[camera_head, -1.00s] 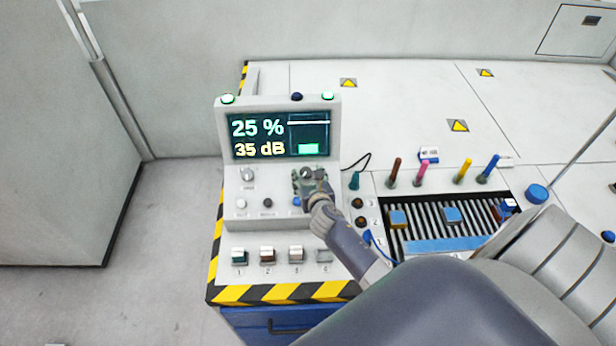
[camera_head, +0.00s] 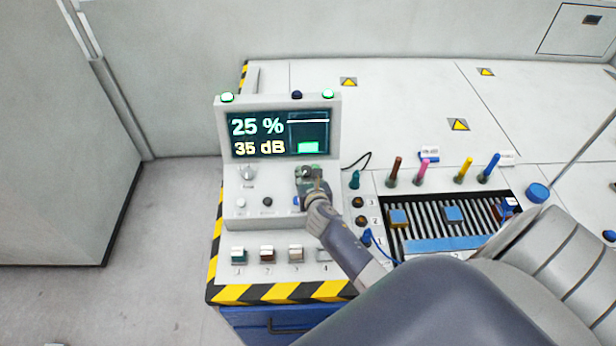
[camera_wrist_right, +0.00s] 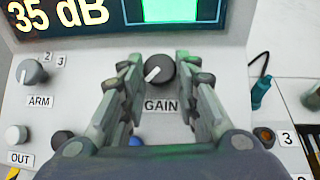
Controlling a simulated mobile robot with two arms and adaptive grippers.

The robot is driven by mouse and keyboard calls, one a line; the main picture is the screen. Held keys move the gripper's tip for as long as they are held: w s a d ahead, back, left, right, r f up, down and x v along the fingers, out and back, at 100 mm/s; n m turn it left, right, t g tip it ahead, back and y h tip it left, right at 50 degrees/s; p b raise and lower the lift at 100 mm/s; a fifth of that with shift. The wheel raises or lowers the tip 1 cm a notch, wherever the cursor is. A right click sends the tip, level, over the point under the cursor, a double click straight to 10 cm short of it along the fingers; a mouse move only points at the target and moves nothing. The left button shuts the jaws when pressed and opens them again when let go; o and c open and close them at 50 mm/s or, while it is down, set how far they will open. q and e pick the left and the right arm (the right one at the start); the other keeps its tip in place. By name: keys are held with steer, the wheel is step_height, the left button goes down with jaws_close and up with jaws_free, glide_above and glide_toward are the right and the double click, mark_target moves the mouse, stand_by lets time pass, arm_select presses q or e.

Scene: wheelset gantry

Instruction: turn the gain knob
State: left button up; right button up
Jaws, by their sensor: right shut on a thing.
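The gain knob (camera_wrist_right: 158,71) is dark with a white pointer line, above the GAIN label in the right wrist view. The pointer tilts to the lower left. My right gripper (camera_wrist_right: 158,68) has its fingers on both sides of the knob and is shut on it. In the head view my right gripper (camera_head: 311,178) covers the knob on the console. The screen (camera_head: 280,135) reads 25 % and 35 dB; the dB reading also shows in the right wrist view (camera_wrist_right: 60,15). My left gripper is not in view.
The ARM knob (camera_wrist_right: 32,72) is left of the gain knob. Buttons and several switches (camera_head: 268,254) lie below on the console. To the right are coloured probes (camera_head: 421,174) and a ribbed tray (camera_head: 450,245). A striped edge (camera_head: 270,294) borders the front.

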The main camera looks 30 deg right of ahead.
steer(key=m+b, duration=0.1)
steer(key=m+h, duration=0.1)
steer(key=m+g+h+b, duration=0.1)
steer(key=shift+w+a+f+m+b, duration=0.2)
steer(key=shift+a+m+b, duration=0.1)
steer(key=shift+b, duration=0.05)
steer(key=m+g, duration=0.1)
steer(key=m+h+b, duration=0.1)
steer(key=m+g+h+b, duration=0.1)
steer(key=m, duration=0.1)
steer(key=shift+w+a+r+g, duration=0.15)
steer(key=shift+w+a+g, duration=0.05)
steer(key=shift+w+g, duration=0.1)
steer(key=m+g+b, duration=0.1)
steer(key=m, duration=0.1)
steer(key=m+g+h+b, duration=0.1)
steer(key=m, duration=0.1)
steer(key=m+g, duration=0.2)
steer(key=shift+w+a+r+h+b, duration=0.15)
steer(key=shift+w+h+b, duration=0.15)
steer(key=shift+w+b, duration=0.1)
steer(key=shift+w+r+m+g+b, duration=0.15)
steer(key=shift+m+g+b, duration=0.6)
steer(key=shift+m+g, duration=0.8)
steer(key=shift+m, duration=0.45)
steer(key=o, duration=1.1)
step_height(320, 180, up, 10)
